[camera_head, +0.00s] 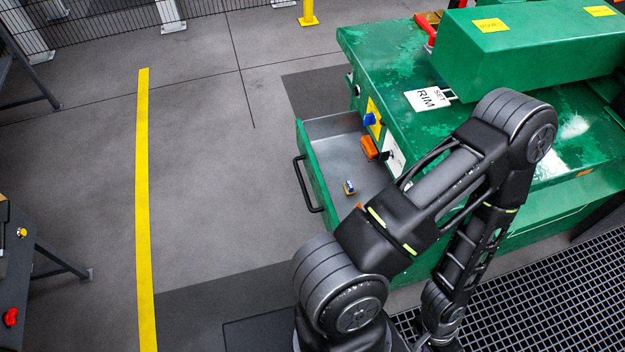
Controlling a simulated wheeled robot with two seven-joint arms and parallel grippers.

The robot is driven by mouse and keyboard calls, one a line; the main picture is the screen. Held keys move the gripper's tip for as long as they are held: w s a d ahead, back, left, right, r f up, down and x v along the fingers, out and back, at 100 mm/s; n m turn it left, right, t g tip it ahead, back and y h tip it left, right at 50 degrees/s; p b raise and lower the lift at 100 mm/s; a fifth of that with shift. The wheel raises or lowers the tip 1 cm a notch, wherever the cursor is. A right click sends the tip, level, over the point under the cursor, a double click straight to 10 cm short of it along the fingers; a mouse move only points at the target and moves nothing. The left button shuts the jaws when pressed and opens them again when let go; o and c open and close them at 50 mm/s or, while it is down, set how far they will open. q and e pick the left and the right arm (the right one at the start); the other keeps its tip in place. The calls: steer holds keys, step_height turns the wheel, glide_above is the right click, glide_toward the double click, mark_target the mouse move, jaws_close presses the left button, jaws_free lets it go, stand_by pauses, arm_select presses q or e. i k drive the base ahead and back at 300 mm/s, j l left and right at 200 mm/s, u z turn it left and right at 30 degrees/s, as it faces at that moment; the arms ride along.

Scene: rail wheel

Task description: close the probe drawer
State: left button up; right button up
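The probe drawer (318,178) stands pulled out from the left side of the green machine cabinet (395,60). It has a green front panel and a black bar handle (303,184) on its outer face. One of my black arms crosses in front of the cabinet and hides the drawer's near end. This arm folds down toward the bottom edge. I see no gripper fingers of either hand.
Orange, blue and white fittings sit on the cabinet side above the drawer. Open grey floor with a yellow line (143,200) lies left of the handle. A dark table (30,270) stands at the far left. Black grating (560,290) covers the lower right floor.

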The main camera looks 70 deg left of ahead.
mark_target(331, 154)
steer(key=u, duration=1.7)
steer(key=j+u, duration=0.2)
steer(key=u, duration=0.15)
steer(key=i+j, duration=0.45)
steer(key=j, duration=0.25)
